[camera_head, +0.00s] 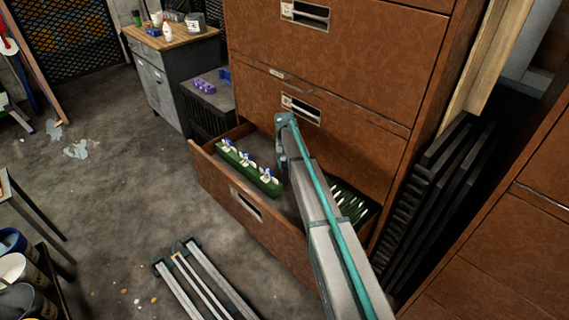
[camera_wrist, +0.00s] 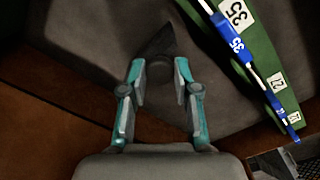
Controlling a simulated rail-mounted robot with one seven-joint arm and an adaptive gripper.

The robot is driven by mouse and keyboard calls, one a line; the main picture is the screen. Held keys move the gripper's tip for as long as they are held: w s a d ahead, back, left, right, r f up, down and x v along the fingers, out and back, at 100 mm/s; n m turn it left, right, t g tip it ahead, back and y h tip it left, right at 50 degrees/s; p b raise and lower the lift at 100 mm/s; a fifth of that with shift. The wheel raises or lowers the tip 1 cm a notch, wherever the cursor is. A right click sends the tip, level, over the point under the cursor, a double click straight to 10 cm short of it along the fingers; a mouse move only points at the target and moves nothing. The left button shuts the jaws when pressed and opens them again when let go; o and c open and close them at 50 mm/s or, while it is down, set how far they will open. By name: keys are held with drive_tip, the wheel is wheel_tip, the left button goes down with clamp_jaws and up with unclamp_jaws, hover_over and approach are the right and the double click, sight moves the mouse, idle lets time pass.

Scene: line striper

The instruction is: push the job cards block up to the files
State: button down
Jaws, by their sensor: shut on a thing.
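In the head view, the open drawer (camera_head: 240,205) holds a long green block (camera_head: 262,182) with white and blue tags at its left. A row of green files (camera_head: 350,202) with white edges lies at its right, partly hidden by my arm. No label shows which piece is the job cards block. In the wrist view, the green block (camera_wrist: 268,62) with numbered white tags and a blue strip lies right of my gripper (camera_wrist: 160,70), apart from it. My gripper is shut on a dark thing (camera_wrist: 158,42) whose shape is unclear. In the head view my arm hides the gripper.
The brown cabinet (camera_head: 335,60) rises behind the drawer. Dark stacked panels (camera_head: 435,185) stand to its right. A grey cabinet with a wooden top (camera_head: 172,38) is at the back left. Paint buckets (camera_head: 18,268) stand at the lower left. The floor left of the drawer is mostly clear.

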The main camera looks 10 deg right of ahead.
drive_tip(key=shift+s, duration=0.1)
drive_tip(key=s+d, duration=0.9)
drive_tip(key=s, duration=0.4)
drive_tip(key=shift+s+d, duration=0.15)
drive_tip(key=shift+s, duration=0.1)
drive_tip(key=c, duration=0.8)
unclamp_jaws()
drive_tip(key=shift+d, duration=0.1)
drive_tip(key=shift+c, duration=0.2)
drive_tip(key=shift+r, duration=0.1)
wheel_tip(320, 180, up, 12)
